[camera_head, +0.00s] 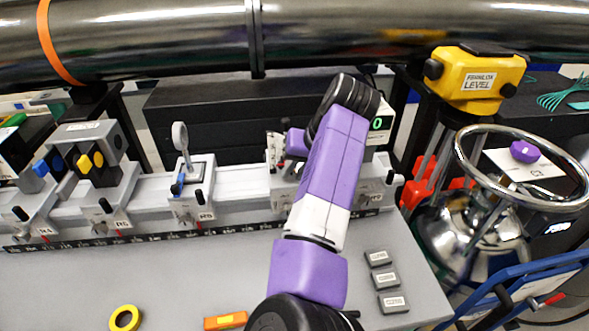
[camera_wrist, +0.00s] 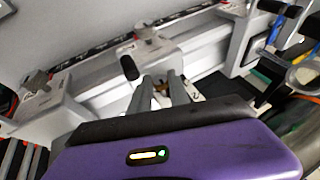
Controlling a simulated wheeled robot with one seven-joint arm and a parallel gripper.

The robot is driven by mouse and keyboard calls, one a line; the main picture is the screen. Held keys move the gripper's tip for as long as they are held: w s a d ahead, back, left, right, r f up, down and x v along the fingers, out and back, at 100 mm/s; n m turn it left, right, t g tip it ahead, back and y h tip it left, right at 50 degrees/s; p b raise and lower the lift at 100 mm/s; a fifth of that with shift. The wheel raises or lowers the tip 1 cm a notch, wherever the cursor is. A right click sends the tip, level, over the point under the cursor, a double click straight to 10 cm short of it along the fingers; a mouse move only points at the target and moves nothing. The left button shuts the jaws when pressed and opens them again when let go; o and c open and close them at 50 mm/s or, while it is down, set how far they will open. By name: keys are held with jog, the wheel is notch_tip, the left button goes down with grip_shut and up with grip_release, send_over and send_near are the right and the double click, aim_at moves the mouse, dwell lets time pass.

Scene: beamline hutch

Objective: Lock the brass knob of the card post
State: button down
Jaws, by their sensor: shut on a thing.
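In the wrist view, my gripper (camera_wrist: 162,82) has its two grey fingers at a pale carrier on the rail. It is shut on a small part, which I take to be the brass knob (camera_wrist: 160,88); the fingers hide most of it. A black lever (camera_wrist: 130,68) stands just left of the fingers. In the head view, a pale upright piece, apparently the card post (camera_head: 274,150), stands at the rail beside my purple hand. My arm hides the fingers and the knob there.
A lens holder (camera_head: 181,150) and a block with blue and yellow knobs (camera_head: 88,160) stand left on the rail. A dark pipe (camera_head: 150,40) crosses overhead. A handwheel (camera_head: 565,200) and yellow level (camera_head: 478,75) are at right. Yellow ring (camera_head: 124,318) lies in front.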

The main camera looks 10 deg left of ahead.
jog(key=c, duration=1.2)
grip_release()
jog(key=shift+c, duration=0.2)
